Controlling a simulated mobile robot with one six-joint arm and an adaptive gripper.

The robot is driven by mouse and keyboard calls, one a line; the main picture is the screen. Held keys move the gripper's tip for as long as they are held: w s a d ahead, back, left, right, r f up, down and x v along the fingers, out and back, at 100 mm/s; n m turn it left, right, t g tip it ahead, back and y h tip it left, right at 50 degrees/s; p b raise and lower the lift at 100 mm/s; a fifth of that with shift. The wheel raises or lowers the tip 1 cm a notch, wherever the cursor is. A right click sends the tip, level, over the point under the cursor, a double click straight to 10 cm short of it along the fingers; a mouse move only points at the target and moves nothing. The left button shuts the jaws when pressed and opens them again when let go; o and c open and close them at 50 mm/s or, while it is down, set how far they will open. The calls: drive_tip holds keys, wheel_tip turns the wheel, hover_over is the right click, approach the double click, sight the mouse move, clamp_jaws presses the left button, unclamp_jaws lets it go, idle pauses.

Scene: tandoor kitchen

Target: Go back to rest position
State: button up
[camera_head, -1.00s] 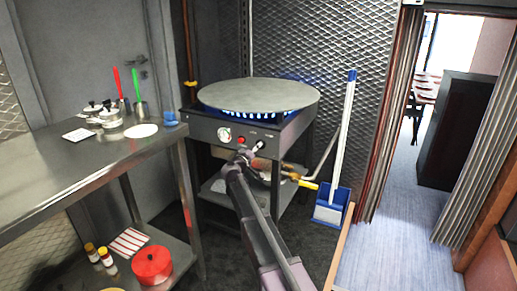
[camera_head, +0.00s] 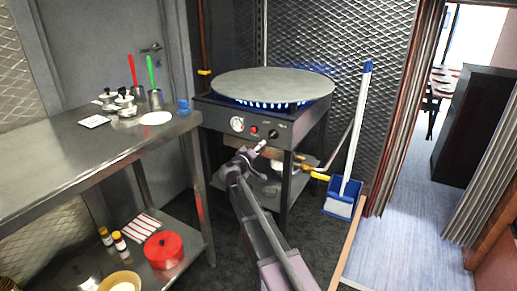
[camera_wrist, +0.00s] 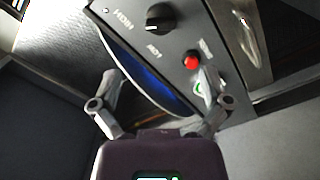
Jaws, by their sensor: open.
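My gripper (camera_head: 252,154) is in front of the stove's control panel (camera_head: 225,119), a little below and left of its black knob (camera_head: 273,134) in the head view. In the wrist view my gripper (camera_wrist: 158,95) has its two fingers spread apart with nothing held between them. Beyond them are the panel's black knob (camera_wrist: 160,17), a red button (camera_wrist: 191,62) and a blue glow. The round griddle plate (camera_head: 275,83) lies on top of the stove, with blue flames lit under its front edge.
A steel table (camera_head: 75,158) on the left holds pots, a cup and a plate. Its lower shelf holds a red pot (camera_head: 163,250), bottles and a bowl (camera_head: 120,282). A blue dustpan (camera_head: 343,198) and broom stand right of the stove. The doorway floor (camera_head: 400,245) is clear.

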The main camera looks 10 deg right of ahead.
drive_tip(key=shift+d, duration=0.1)
drive_tip(key=s+d+f+m+g+y, duration=0.1)
drive_tip(key=s+d+f+m+g, duration=0.1)
drive_tip(key=s+d+f+g, duration=0.55)
drive_tip(key=s+d+f+m+g+y, duration=0.2)
drive_tip(key=s+d+f, duration=0.25)
drive_tip(key=s, duration=0.55)
drive_tip(key=s+a+f+g+y, duration=0.2)
drive_tip(key=s+f+y, duration=0.15)
drive_tip(key=s, duration=0.55)
drive_tip(key=s+a+f+g+y, duration=0.3)
drive_tip(key=s+y, duration=0.1)
drive_tip(key=s, duration=0.5)
wheel_tip(320, 180, up, 35)
drive_tip(key=p, duration=3.5)
drive_tip(key=shift+s, duration=0.15)
